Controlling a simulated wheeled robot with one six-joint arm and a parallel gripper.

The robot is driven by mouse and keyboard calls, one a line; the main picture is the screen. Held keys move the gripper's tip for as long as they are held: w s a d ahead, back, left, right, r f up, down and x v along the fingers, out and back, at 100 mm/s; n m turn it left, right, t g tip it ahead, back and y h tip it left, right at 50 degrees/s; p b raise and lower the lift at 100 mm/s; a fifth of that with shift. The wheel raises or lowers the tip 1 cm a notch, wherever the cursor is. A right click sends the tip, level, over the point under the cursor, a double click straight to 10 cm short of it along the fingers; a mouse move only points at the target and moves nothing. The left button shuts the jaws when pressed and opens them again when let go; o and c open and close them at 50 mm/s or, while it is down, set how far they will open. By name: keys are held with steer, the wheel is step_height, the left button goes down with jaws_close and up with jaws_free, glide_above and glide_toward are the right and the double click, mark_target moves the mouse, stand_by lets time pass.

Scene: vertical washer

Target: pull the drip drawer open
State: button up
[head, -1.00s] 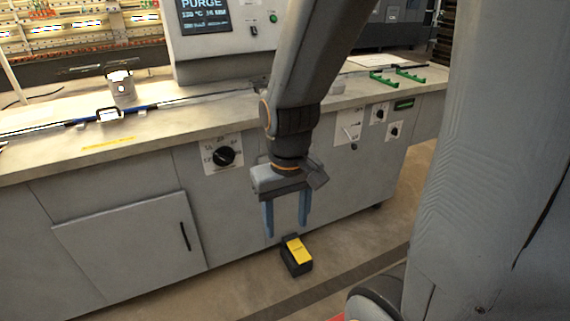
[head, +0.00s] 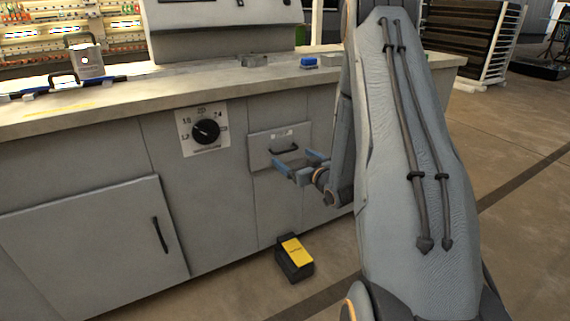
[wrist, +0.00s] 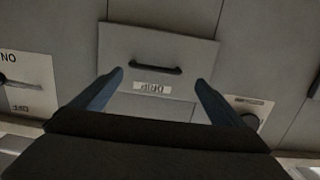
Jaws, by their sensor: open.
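The drip drawer (head: 262,139) is a grey front panel with a dark bar handle (head: 284,150), set below the worktop right of the large dial. In the wrist view the drawer front (wrist: 120,50) lies straight ahead, its handle (wrist: 155,69) level and its label (wrist: 153,87) upside down, apparently reading DRIP. The drawer looks shut. My gripper (head: 293,160) is open and empty, reaching level toward the drawer with its blue fingers just short of it. In the wrist view the gripper (wrist: 158,78) has its fingertips on either side of the handle, not touching it.
A black dial (head: 206,131) is on the cabinet left of the drawer. A cabinet door (head: 90,245) is further left. A black and yellow box (head: 295,257) stands on the floor below the drawer. The worktop edge (head: 190,99) overhangs above.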

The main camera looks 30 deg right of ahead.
mark_target(287, 151)
steer(key=shift+t, duration=0.7)
steer(key=w, duration=0.2)
steer(key=w+b, duration=0.1)
steer(key=w, duration=0.2)
steer(key=w+d+f+b, duration=0.1)
steer(key=w, duration=0.1)
steer(key=shift+w, duration=0.3)
